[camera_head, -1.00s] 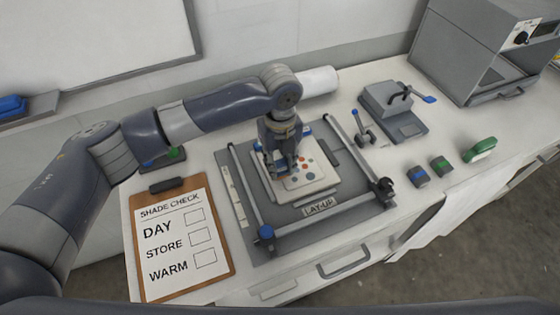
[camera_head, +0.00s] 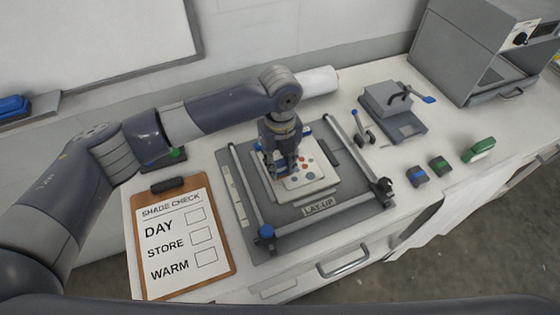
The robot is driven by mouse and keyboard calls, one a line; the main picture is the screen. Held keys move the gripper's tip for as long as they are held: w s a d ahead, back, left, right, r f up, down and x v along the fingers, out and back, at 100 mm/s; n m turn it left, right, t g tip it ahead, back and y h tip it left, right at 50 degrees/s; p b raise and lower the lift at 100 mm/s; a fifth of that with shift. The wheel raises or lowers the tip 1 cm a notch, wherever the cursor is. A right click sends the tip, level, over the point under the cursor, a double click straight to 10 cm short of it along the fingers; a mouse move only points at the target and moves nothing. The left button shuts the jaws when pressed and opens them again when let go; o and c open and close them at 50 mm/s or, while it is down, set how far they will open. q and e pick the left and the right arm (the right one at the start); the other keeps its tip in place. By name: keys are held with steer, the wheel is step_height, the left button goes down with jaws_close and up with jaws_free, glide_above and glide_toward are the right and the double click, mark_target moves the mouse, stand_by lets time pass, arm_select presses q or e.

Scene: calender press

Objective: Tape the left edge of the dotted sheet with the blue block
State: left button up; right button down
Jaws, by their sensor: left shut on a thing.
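The dotted sheet (camera_head: 308,178), pale with orange, blue and dark dots, lies on the lay-up board (camera_head: 262,198) in the middle of the bench. My left gripper (camera_head: 283,168) points down over the sheet's left part, near its left edge, and hides the far left corner. It is shut on the blue block (camera_head: 268,160), of which only a small blue part shows beside the fingers. I cannot tell whether the block touches the sheet. My right gripper is not in view.
Grey rails with a blue knob (camera_head: 266,232) frame the board. A clipboard (camera_head: 181,238) lies at left. A small grey press (camera_head: 392,110), two dark blocks with blue (camera_head: 417,175) and green (camera_head: 438,165) tops, and a green tool (camera_head: 479,150) are at right.

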arm_select(q)
steer(key=shift+f, duration=0.2)
steer(key=shift+f, duration=0.3)
stand_by(0.3)
stand_by(0.4)
step_height(320, 180, up, 8)
steer(key=p, duration=0.7)
steer(key=shift+r, duration=0.1)
